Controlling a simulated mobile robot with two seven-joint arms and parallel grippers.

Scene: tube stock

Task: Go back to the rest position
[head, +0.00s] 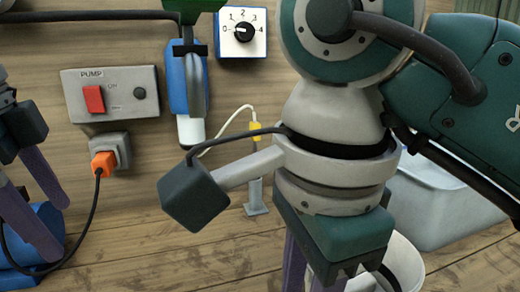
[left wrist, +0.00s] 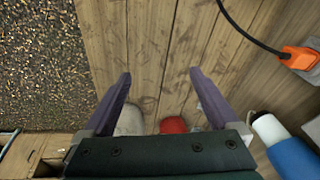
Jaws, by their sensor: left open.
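My left gripper (head: 56,230) is at the left edge of the head view, its two purple fingers pointing down and apart. In the left wrist view the fingers of my left gripper (left wrist: 159,74) are spread wide with nothing between their tips, over bare wooden planks. My right gripper (head: 312,264) hangs down at the lower middle of the head view, beside a white round container. Its teal body and part of a purple finger show, but the fingertips are hidden or out of frame.
A pump switch box (head: 112,95), an orange plug (head: 103,163) with a black cable, a blue-and-white cylinder (head: 185,90) and a dial (head: 243,31) are on the wooden wall. A white container (head: 404,268) and a pale tub (head: 440,205) stand at the right. Bare planks (head: 150,262) lie between the grippers.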

